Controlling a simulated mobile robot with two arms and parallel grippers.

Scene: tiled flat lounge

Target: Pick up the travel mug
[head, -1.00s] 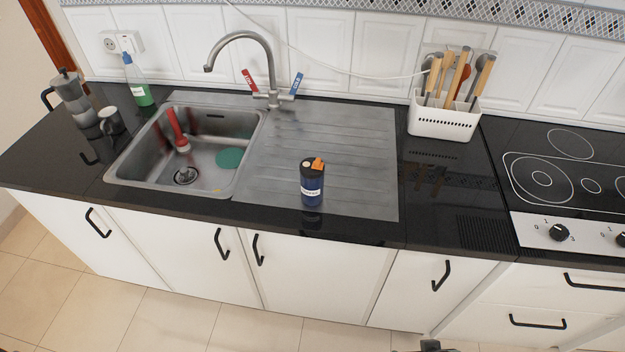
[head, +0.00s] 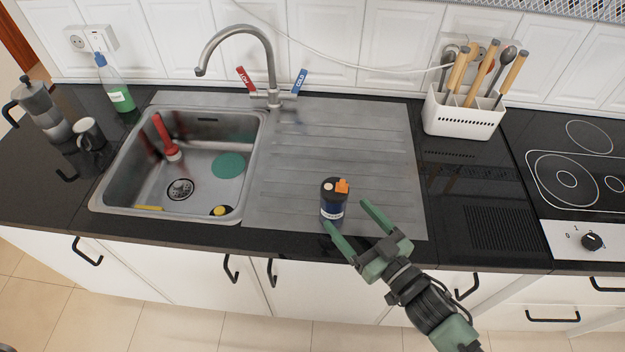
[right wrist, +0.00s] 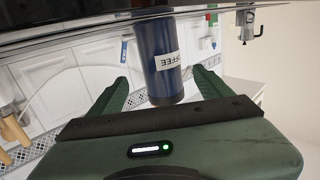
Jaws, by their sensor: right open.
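The travel mug (head: 333,203) is dark blue with a black lid, an orange tab and a white label. It stands upright on the drainboard near the counter's front edge. My right gripper (head: 346,218) is open, with one finger in front of the mug and the other to its right. In the right wrist view the mug (right wrist: 163,60) shows upside down between the two open fingers (right wrist: 165,88), its label partly reading "COFFEE". I cannot tell whether either finger touches it. My left gripper is not in view.
A steel sink (head: 205,200) with a red-handled plunger lies left of the drainboard (head: 300,190). A tap (head: 270,75) stands behind. A white utensil holder (head: 462,118) and a hob (head: 580,175) are at the right.

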